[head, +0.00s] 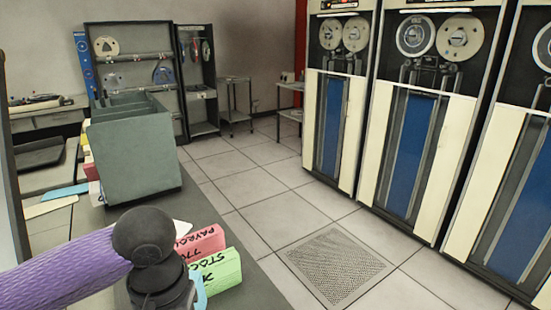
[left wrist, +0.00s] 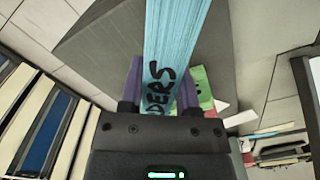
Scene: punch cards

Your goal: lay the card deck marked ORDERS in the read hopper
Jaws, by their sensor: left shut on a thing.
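My left gripper (left wrist: 159,92) is shut on a light blue card deck (left wrist: 176,35) in the left wrist view. Black letters ending in "DERS" show on the deck's edge; the start of the word is hidden by the gripper body. In the head view my dark left wrist covers most of the gripper, and only a sliver of the blue deck (head: 201,299) shows beside the green deck. I cannot make out a read hopper for certain in either view. My right gripper is not in view.
A pink deck marked PAYROLL (head: 203,242) and a green deck marked STOCK (head: 220,271) stand on the grey table (head: 255,291) close to my left wrist. A grey-green divided box (head: 135,155) stands behind. Tape cabinets (head: 408,125) line the right; the floor between is clear.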

